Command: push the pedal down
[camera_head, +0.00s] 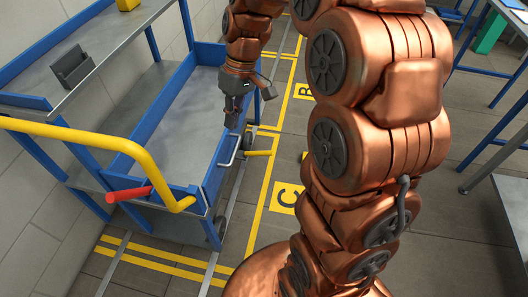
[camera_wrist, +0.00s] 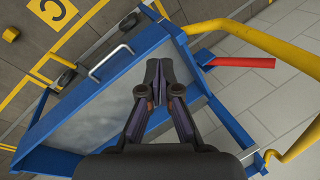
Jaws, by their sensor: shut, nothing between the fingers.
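A yellow bar (camera_head: 258,153), which looks like the pedal, sticks out low from the near right side of the blue cart (camera_head: 207,165), close to a dark wheel. My gripper (camera_head: 231,123) points down over the cart's right part, above and left of that bar and apart from it. In the wrist view its two fingers (camera_wrist: 158,66) meet at the tips, with nothing between them.
The cart has a yellow push handle (camera_head: 110,142), a red grip (camera_head: 129,194) and a silver side handle (camera_wrist: 110,62). A dark holder (camera_head: 72,67) sits on its upper shelf. Yellow lines mark the floor. A table (camera_head: 512,205) stands at right.

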